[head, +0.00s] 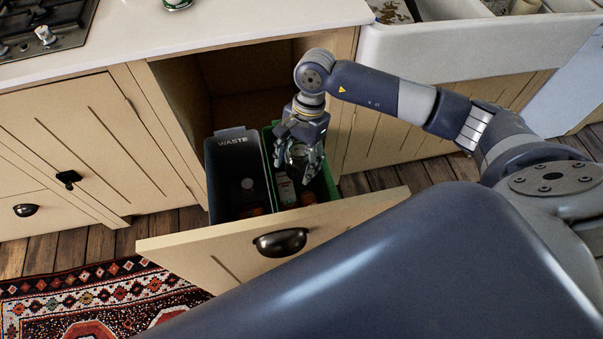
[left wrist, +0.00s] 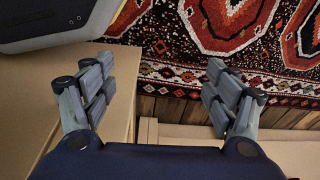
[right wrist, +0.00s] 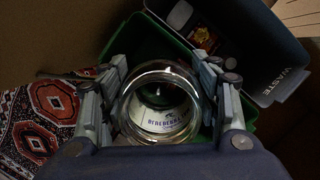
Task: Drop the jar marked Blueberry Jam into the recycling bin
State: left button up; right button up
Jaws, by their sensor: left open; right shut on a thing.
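My right gripper (head: 300,156) is shut on a clear glass jar (right wrist: 160,100) and holds it over the green bin (head: 331,183). The jar's label shows in the right wrist view, partly hidden, with letters that look like "Blueberry". In the head view the fingers cover most of the jar. The green bin stands in the pulled-out drawer, right of the dark bin (head: 236,137) marked WASTE; it also shows in the right wrist view (right wrist: 130,42), below the jar. My left gripper (left wrist: 160,85) is open and empty, seen only in the left wrist view, with a patterned rug beyond it.
The drawer front (head: 335,225) stands out from the cabinet in front of both bins. Both bins hold some items. The white counter (head: 230,25) is behind, with a sink (head: 480,45) at the right. The rug (head: 90,300) lies on the wood floor.

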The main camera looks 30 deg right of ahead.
pick_arm(q)
jog(key=w+r+t+b, duration=0.2)
jog(key=w+r+b, duration=0.4)
jog(key=r+b, duration=0.6)
jog(key=shift+d+r+t+b, duration=0.35)
jog(key=shift+d+t+b, duration=0.1)
jog(key=shift+b, duration=1.4)
pick_arm(e)
jog(key=w+d+f+m+t, duration=0.1)
jog(key=w+d+f+m, duration=0.1)
jog(key=f+m, duration=0.4)
jog(key=w+d+f+m+t, duration=0.2)
jog(key=w+f+m, duration=0.3)
jog(key=f, duration=0.8)
jog(key=shift+d+m, duration=0.35)
jog(key=shift+m, duration=0.25)
jog(key=shift+w, duration=0.1)
